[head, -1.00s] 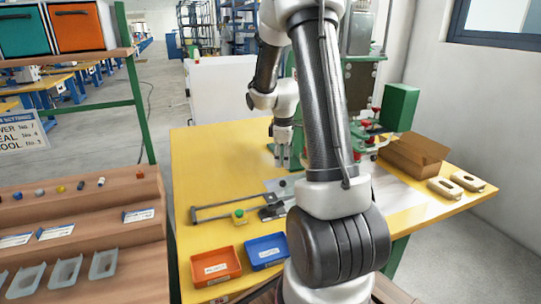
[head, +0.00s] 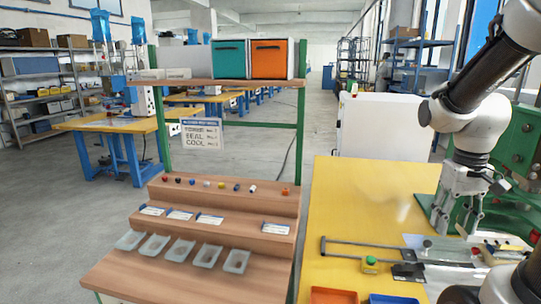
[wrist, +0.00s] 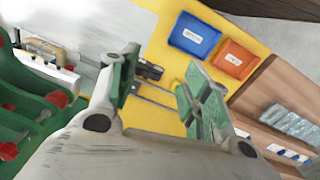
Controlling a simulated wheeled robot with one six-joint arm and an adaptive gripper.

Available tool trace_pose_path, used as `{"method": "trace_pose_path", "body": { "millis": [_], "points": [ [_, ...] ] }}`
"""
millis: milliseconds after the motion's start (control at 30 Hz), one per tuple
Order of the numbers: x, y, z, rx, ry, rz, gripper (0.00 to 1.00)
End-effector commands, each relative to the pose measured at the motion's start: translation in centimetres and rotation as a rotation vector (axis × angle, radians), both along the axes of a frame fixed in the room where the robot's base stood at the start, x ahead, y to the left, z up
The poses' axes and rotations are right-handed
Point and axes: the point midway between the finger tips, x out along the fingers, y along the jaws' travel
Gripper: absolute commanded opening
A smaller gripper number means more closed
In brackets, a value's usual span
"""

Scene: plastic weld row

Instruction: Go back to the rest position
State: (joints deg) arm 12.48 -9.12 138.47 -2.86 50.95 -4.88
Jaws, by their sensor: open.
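My gripper (head: 457,222) hangs from my arm at the right of the head view, over the yellow table (head: 345,195). Its fingers point down. In the wrist view my gripper (wrist: 158,88) has its two green-padded fingers apart, with nothing between them. The yellow table also shows in the wrist view beyond the fingers. My arm comes in from the right edge of the head view, and part of it is cut off.
A metal rod fixture (head: 365,243) lies on the table. An orange tray (head: 333,296) and a blue tray (wrist: 195,36) sit at the near edge. A stepped wooden rack (head: 220,236) stands left. A green machine (head: 515,150) stands right, close to my gripper.

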Motion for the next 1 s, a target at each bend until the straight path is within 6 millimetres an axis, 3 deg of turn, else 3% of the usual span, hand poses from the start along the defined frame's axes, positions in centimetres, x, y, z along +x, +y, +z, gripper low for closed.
{"method": "trace_pose_path", "body": {
  "millis": [200,367,600,1000],
  "points": [
    [-4.2,3.7,4.0,0.013,-0.126,-0.024,0.48],
    [-6.1,5.5,6.1,0.018,-0.247,0.029,0.48],
    [-6.7,6.8,8.5,0.019,-0.377,0.090,0.48],
    [-6.6,7.0,8.7,0.020,-0.386,0.104,0.48]
  ]
}}
